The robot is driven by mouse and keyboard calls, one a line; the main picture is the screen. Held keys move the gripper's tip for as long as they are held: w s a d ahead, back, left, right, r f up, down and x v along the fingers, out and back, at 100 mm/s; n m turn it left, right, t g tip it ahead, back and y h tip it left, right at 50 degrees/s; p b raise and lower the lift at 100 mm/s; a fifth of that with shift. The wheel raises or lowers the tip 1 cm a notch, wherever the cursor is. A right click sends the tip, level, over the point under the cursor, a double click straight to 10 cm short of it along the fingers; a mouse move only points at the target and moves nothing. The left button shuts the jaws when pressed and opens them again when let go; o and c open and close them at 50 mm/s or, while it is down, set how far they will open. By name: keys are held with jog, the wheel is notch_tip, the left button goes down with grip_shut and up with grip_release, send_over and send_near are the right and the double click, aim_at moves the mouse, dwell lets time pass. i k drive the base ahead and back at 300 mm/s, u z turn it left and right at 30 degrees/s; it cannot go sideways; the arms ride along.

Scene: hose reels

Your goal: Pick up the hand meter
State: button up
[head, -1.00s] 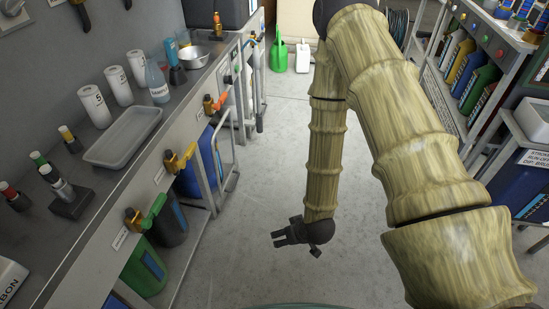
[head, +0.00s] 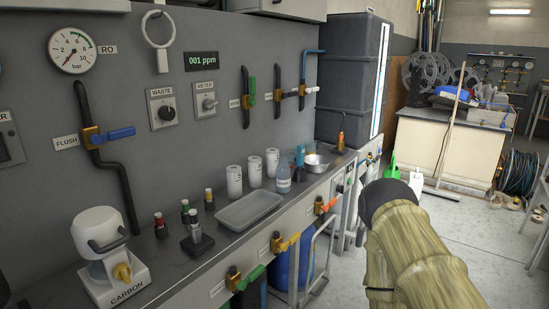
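I cannot tell for certain which object is the hand meter. On the grey counter, a small black block (head: 197,246) holds a pale upright tube with a dark top. Small bottles with red caps (head: 160,225) and green caps (head: 186,210) stand around it. Farther along, a slim orange and black item (head: 341,130) stands upright near the metal bowl. My gripper is out of the head view. Only part of my arm shows at the lower right.
A white tray (head: 249,209), white canisters (head: 234,181), a clear bottle (head: 283,178) and a metal bowl (head: 316,163) stand on the counter. A white carbon unit (head: 112,260) is at its near end. Valve handles (head: 285,242) stick out from its front.

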aim_at(300, 149)
jog(key=u, duration=0.35)
jog(key=i, duration=0.55)
jog(key=z, duration=0.85)
jog(key=k, duration=0.45)
jog(key=z, duration=0.8)
jog(key=i, duration=0.85)
jog(key=u, duration=1.1)
jog(key=i, duration=0.55)
jog(key=u, duration=0.65)
